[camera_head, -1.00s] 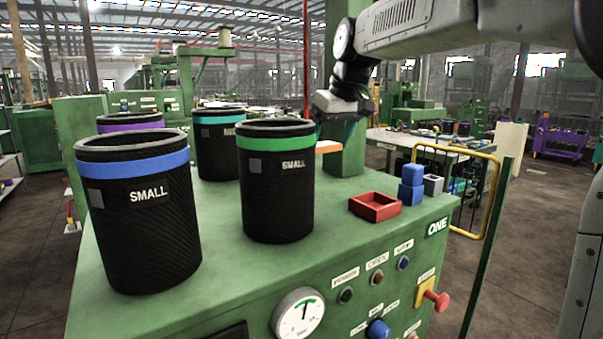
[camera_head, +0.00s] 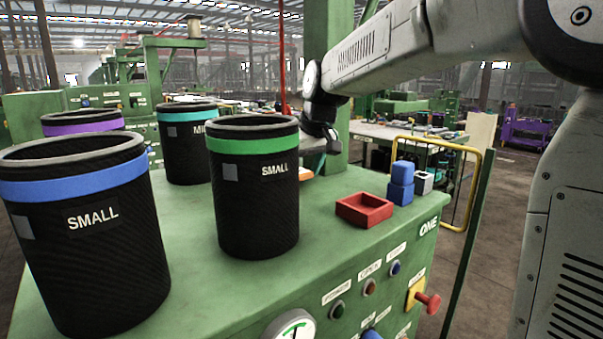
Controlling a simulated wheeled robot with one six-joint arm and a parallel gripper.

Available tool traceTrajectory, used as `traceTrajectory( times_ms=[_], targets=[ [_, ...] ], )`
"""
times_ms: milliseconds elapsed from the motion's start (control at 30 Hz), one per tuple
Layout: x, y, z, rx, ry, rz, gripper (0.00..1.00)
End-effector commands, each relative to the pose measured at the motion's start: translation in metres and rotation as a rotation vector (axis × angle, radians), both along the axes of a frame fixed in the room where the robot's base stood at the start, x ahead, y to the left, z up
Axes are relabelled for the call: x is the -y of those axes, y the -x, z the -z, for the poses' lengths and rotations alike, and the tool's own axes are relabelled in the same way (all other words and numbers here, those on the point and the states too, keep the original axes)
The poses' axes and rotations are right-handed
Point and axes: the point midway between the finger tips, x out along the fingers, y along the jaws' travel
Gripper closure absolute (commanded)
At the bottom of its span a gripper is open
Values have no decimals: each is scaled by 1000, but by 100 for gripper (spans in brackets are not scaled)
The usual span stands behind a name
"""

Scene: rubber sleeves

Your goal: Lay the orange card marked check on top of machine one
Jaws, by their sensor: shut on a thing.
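Machine one (camera_head: 322,232) is the green cabinet in front of me, marked ONE on its front right. My gripper (camera_head: 312,162) is over the back of its top, behind the green-banded sleeve, with its fingers pointing down. It is shut on the orange card (camera_head: 306,174), of which only a small edge shows beside the sleeve. The card is at or just above the top; I cannot tell whether it touches. The check mark on it cannot be read, and the fingertips are mostly hidden.
Black sleeves with blue (camera_head: 85,235), green (camera_head: 257,190), teal (camera_head: 188,150) and purple (camera_head: 82,122) bands stand on the machine's left part. A red tray (camera_head: 364,210), blue blocks (camera_head: 401,184) and a grey block (camera_head: 423,183) sit at the right. The top between sleeves and tray is clear.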

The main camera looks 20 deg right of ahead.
Motion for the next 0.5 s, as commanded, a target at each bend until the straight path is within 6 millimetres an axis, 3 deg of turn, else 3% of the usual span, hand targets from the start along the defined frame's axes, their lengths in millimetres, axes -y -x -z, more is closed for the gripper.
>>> traceTrajectory(
  times_ms=[67,400,433,500],
  targets=[
    [0,0,9,0,-1,0,46],
    [0,0,12,0,-1,-1,46],
    [0,0,13,0,-1,0,21],
    [0,0,12,0,-1,0,2]
  ],
)
